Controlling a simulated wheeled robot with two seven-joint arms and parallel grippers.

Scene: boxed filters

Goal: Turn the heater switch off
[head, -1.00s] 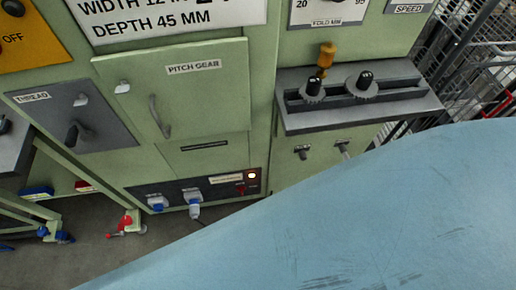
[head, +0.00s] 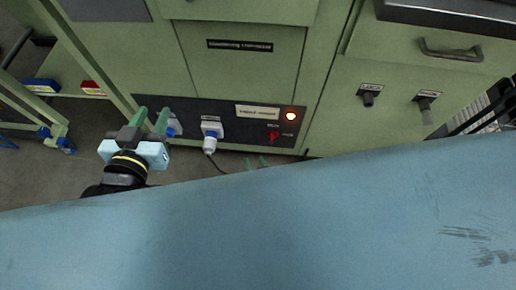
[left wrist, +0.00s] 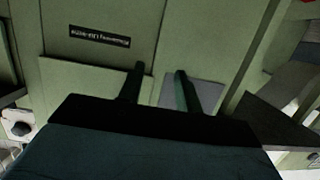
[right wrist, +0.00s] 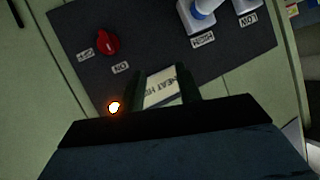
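The red heater switch (head: 272,136) is a small knob on the dark panel (head: 225,107) low on the green machine. In the right wrist view the red knob (right wrist: 107,43) sits between labels that seem to read OFF and ON; which one it points to is unclear. An orange lamp (head: 290,116) beside it is lit. My right gripper (right wrist: 162,82) is open and empty, its fingers either side of a white label plate (right wrist: 165,88), apart from the knob. My left gripper (head: 150,120) is open and empty near the panel's left end.
Two white-and-blue plugs sit in the panel left of the switch, one (head: 211,132) with a cable hanging down. Grey knobs (head: 369,94) and a drawer handle (head: 450,50) are to the right. A large blue surface hides the lower head view.

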